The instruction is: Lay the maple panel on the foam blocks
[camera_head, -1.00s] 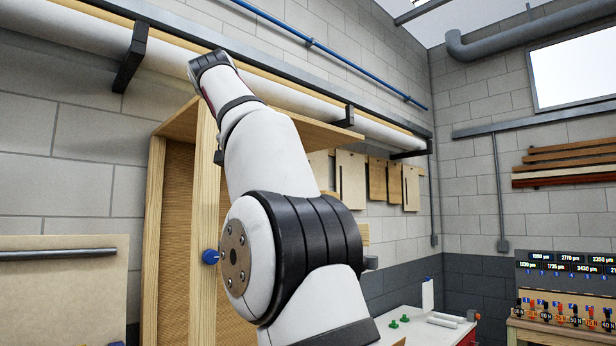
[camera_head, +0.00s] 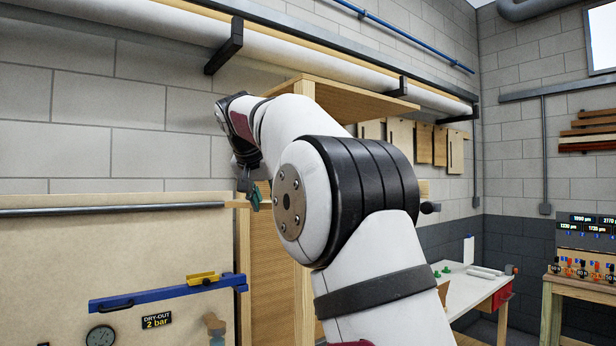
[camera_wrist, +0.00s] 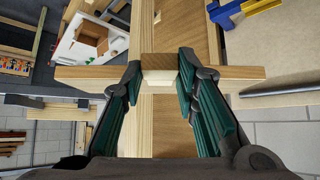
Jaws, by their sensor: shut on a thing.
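My gripper (camera_head: 252,197) hangs at the left side of a tall wooden case, partly behind my arm. In the wrist view its green-padded fingers (camera_wrist: 160,82) are shut on a small wooden piece (camera_wrist: 160,64) with a brown face and a paler strip below. I cannot tell whether this piece is an edge of the maple panel or part of the wooden case. Neither a clearly separate maple panel nor the foam blocks can be made out.
The wooden case (camera_head: 303,270) stands close to the arm, its top board (camera_head: 350,97) overhanging. A large pale board (camera_head: 60,260) with a blue-and-yellow bar (camera_head: 170,291) is at left. A white-topped bench (camera_head: 465,290) is at right. Rolls run along the wall above.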

